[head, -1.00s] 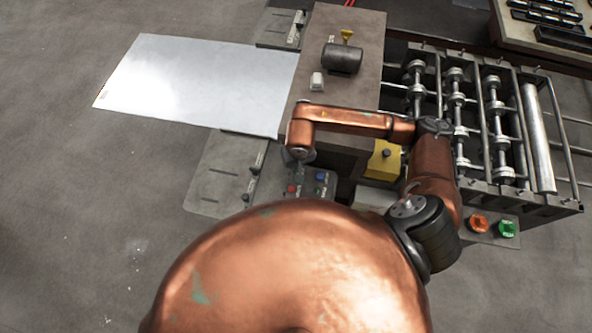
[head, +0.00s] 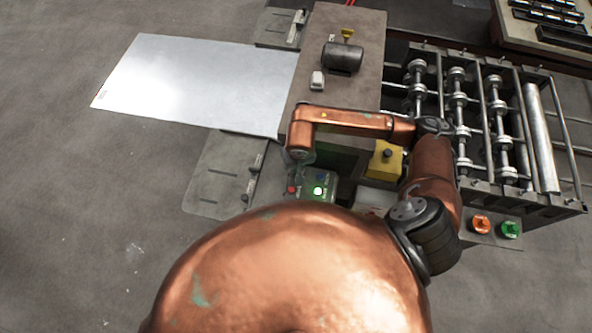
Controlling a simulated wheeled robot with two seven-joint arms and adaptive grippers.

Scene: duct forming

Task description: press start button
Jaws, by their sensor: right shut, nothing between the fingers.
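A small control box (head: 313,182) sits on the machine's near side, partly hidden by my right arm. It carries a red button (head: 292,189), a blue button (head: 321,178) and a brightly lit green button (head: 318,191). Their labels are too small to read. My right gripper (head: 305,161) points down beside the box, just above and left of the lit button in the picture. It is shut and empty, mostly hidden under the wrist. I cannot tell whether its tip touches the box. My left gripper is out of view.
A sheet of metal (head: 200,85) lies flat at the left of the machine. A roller frame (head: 480,125) stands at the right. A second panel has an orange-red button (head: 481,225) and a green button (head: 511,229). A yellow box (head: 385,160) sits under my forearm.

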